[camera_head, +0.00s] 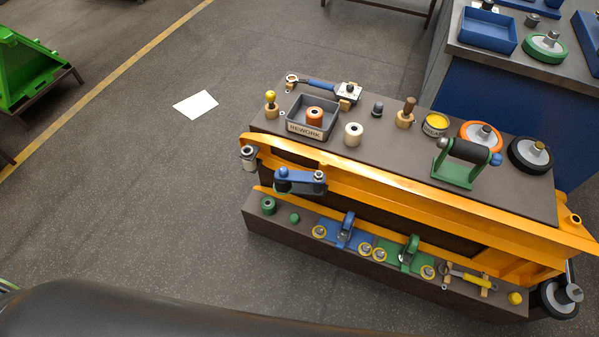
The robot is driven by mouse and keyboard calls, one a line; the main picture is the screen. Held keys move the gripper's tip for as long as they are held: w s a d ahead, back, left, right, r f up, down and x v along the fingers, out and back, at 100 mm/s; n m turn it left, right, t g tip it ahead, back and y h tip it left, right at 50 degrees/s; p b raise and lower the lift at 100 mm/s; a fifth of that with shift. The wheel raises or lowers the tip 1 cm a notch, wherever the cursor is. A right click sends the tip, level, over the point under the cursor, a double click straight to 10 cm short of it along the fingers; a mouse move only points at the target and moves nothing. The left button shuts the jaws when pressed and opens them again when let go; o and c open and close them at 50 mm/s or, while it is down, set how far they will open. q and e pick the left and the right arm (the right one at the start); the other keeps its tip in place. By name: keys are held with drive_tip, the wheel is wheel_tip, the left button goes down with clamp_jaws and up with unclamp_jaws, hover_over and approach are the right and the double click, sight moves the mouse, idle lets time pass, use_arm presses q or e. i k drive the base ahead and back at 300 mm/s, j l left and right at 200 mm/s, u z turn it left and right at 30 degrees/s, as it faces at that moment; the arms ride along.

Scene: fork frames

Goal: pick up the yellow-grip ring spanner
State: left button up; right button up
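The yellow-grip ring spanner (474,280) lies on the lower shelf of the orange-framed cart, towards its right end. It seems to rest across two small wooden supports, with its yellow grip to the right. A second spanner with a blue grip (321,85) lies at the back left of the cart's top, also on small wooden supports. Neither of my grippers is in view.
The cart's top (390,160) holds a grey REWORK bin (325,127), wheels, rollers and a green bracket (455,175). Blue and green clamp fixtures stand left of the yellow-grip spanner; a yellow knob (515,298) is to its right. Open floor (150,190) lies left.

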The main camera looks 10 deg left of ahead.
sight(478, 281)
drive_tip(key=z, duration=1.7)
drive_tip(key=u, duration=1.9)
drive_tip(key=z, duration=1.85)
